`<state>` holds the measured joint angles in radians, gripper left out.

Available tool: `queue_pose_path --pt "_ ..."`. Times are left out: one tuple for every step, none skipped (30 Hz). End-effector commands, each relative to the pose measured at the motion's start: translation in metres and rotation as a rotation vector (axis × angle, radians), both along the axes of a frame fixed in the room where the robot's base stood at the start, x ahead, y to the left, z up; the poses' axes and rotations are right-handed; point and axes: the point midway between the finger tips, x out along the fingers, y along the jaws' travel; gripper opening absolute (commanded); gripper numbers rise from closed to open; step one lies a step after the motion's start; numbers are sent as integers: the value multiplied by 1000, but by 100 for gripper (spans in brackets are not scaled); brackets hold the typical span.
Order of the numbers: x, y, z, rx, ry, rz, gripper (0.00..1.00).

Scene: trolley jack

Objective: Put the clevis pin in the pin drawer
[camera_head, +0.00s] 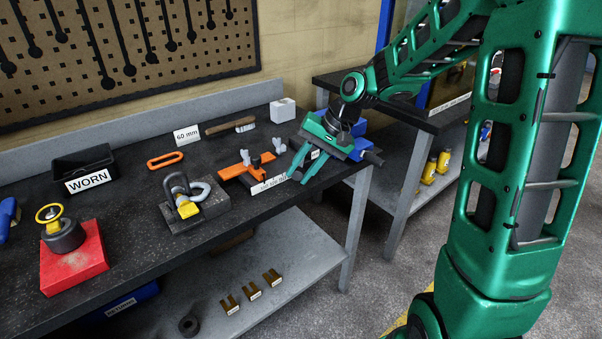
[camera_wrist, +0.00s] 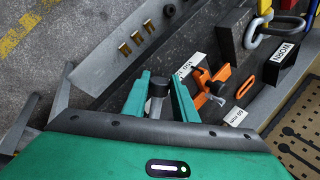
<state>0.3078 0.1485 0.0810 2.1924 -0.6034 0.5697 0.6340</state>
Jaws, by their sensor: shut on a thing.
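My gripper (camera_head: 289,188) is over the right end of the dark workbench, fingers pointing down beside an orange fixture. In the wrist view my gripper (camera_wrist: 160,80) is shut on a short grey, dark-topped cylindrical piece (camera_wrist: 157,88), which seems to be the clevis pin. In the head view the fingers and arm hide most of it. A blue box with a white label (camera_head: 122,304) is under the bench at lower left. Its label is too small to read, and I cannot tell whether it is the pin drawer.
The orange fixture (camera_head: 237,172) has grey wing screws. A shackle on a dark block (camera_head: 205,214), a red block (camera_head: 72,270) with a yellow-ringed part, a black WORN bin (camera_head: 73,169) and a brush (camera_head: 228,126) stand on the bench. Brass clips (camera_head: 252,291) are on the lower shelf.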

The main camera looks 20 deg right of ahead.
Motion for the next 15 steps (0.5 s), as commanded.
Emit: queue_pose_path --pt "0 1 -5 1 0 0 0" --pt "0 0 -7 1 -1 1 0" --pt "0 0 -8 0 -2 1 0" --pt "0 0 -8 0 -2 1 0" --pt "0 0 -8 -1 -3 2 0" --pt "0 0 -8 0 -3 1 0" --pt "0 0 -8 0 -3 1 0" --pt "0 0 -8 0 -3 1 0" --pt "0 0 -8 0 -3 1 0" --pt "0 0 -8 0 -3 1 0" --pt "0 0 -9 0 -2 1 0" --pt "0 0 -9 -1 -1 0 35" --pt "0 0 -9 -1 -1 0 42" --pt "0 0 -9 -1 -1 0 44" --pt "0 0 -9 -1 -1 0 44"
